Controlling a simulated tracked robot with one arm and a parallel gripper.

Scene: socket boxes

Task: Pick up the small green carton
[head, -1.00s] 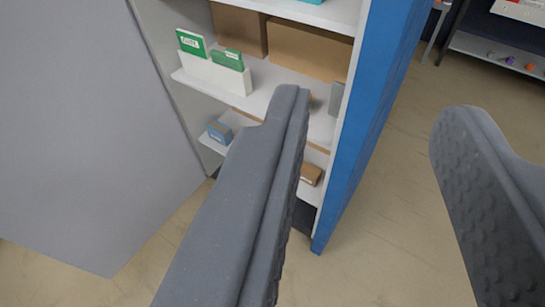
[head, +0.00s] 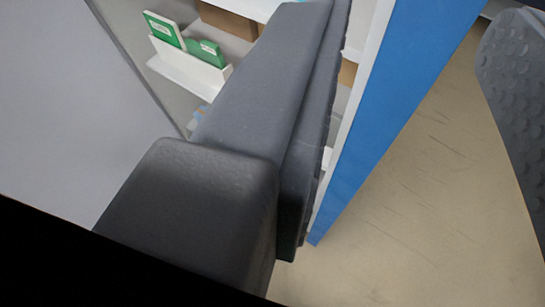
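Two green cartons with white labels stand in a white holder (head: 178,66) on a shelf at the upper left. The right one, the small green carton (head: 207,52), is lower than the larger green carton (head: 164,29) beside it. The holder's white front wall hides their lower parts. My gripper (head: 415,22) is open and empty, its two fingers wide apart. The cartons are to the left of the left finger, not between the fingers. The left finger covers much of the shelf's middle.
A blue side panel (head: 405,105) of the shelf unit stands between the fingers in the picture. Brown boxes (head: 228,20) are behind the cartons. A grey panel (head: 70,95) fills the left side. Bare floor (head: 430,190) lies at the right.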

